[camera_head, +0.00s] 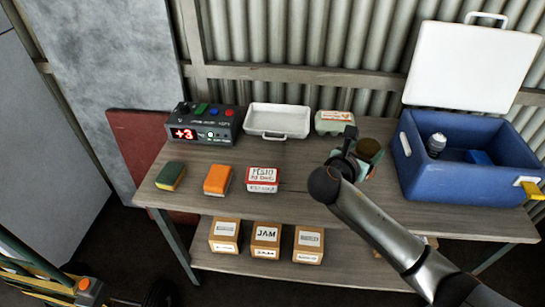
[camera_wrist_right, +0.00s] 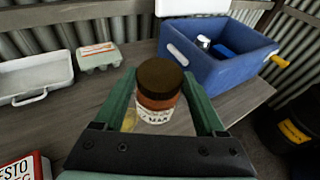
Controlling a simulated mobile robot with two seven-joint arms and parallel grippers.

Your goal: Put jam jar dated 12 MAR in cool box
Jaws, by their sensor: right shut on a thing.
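The jar with a dark brown lid (camera_wrist_right: 160,85) stands between the green fingers of my right gripper (camera_wrist_right: 164,108). Its white label shows letters that look like "MAR"; the day number is not readable. In the head view the jar's lid (camera_head: 369,148) shows behind my right gripper (camera_head: 352,160), which hides most of the jar. I cannot tell whether the jar touches the table. The blue cool box (camera_head: 450,188) is open to the right of the jar, its white lid (camera_head: 466,67) raised; it shows in the wrist view too (camera_wrist_right: 215,72). My left gripper is not in view.
Inside the cool box are a grey-capped container (camera_head: 436,145) and a blue block (camera_head: 480,157). An egg carton (camera_head: 334,122), a white tray (camera_head: 277,121) and a display unit (camera_head: 201,128) stand along the back. A pesto box (camera_head: 262,180) and two sponge-like blocks sit in front.

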